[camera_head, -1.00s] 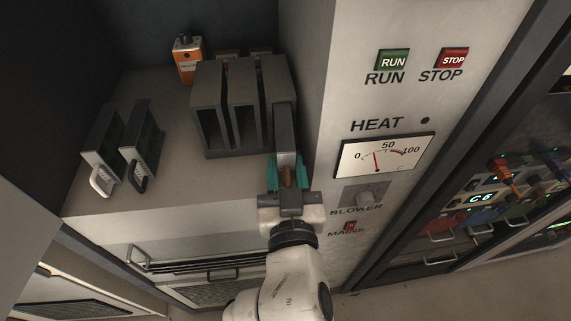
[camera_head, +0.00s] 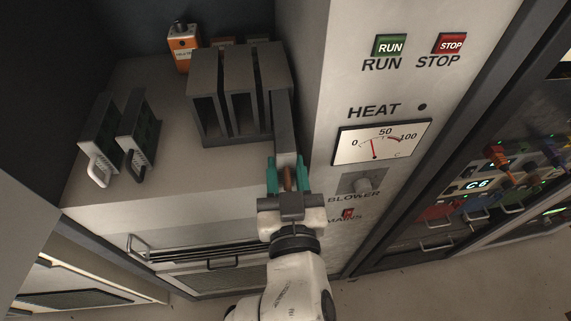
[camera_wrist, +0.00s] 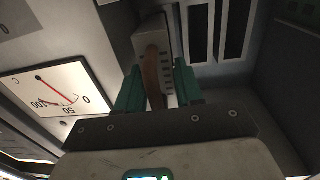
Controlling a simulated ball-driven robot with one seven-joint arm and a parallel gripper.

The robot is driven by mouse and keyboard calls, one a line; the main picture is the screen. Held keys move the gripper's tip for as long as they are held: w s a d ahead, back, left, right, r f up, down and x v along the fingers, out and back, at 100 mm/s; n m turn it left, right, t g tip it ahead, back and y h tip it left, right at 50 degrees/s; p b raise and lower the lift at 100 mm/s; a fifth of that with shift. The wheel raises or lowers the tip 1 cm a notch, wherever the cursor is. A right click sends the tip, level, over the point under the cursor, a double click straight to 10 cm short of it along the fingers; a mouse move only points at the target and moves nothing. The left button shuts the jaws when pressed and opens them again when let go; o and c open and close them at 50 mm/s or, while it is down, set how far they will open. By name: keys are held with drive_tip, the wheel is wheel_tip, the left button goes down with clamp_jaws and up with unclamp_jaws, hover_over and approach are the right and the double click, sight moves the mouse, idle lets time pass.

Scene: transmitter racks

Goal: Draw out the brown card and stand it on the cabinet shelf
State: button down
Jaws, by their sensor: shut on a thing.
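The brown card is a grey module (camera_head: 285,125) with a brown handle (camera_wrist: 152,72). It sticks partway out of the rightmost bay of the dark rack (camera_head: 207,101), and its back end is hidden inside. My gripper (camera_head: 287,174) is shut on the brown handle with its teal fingers on either side. In the wrist view the grey card body (camera_wrist: 149,32) lies just beyond the fingers.
Two grey cards, one with a white handle (camera_head: 96,172) and one with a black handle (camera_head: 137,165), stand on the shelf at left. An orange device (camera_head: 184,47) stands behind. The pale panel with the HEAT gauge (camera_head: 381,143) rises close on the right.

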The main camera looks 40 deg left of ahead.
drive_tip(key=shift+s+d, duration=0.2)
drive_tip(key=shift+d, duration=0.05)
idle(0.4)
drive_tip(key=shift+v, duration=1.55)
drive_tip(key=shift+w+d, duration=0.1)
drive_tip(key=s+a+b, duration=0.2)
drive_tip(key=s+a, duration=0.1)
drive_tip(key=s, duration=0.7)
drive_tip(key=s+a+g+b, duration=0.1)
drive_tip(key=s+a, duration=0.3)
drive_tip(key=s, duration=0.6)
drive_tip(key=shift+s+f+n+b, duration=0.15)
drive_tip(key=shift+f+n+b, duration=0.15)
drive_tip(key=shift+f+b, duration=0.15)
drive_tip(key=shift+a, duration=0.1)
drive_tip(key=shift+r+b+x, duration=0.2)
drive_tip(key=shift+b+x, duration=0.65)
drive_tip(key=shift+x, duration=2.65)
drive_tip(key=shift+r+b+x, duration=0.15)
drive_tip(key=shift+b+x, duration=0.65)
drive_tip(key=shift+x, duration=2.65)
drive_tip(key=shift+r+b+x, duration=0.2)
drive_tip(key=shift+b+x, duration=0.65)
drive_tip(key=shift+x, duration=2.65)
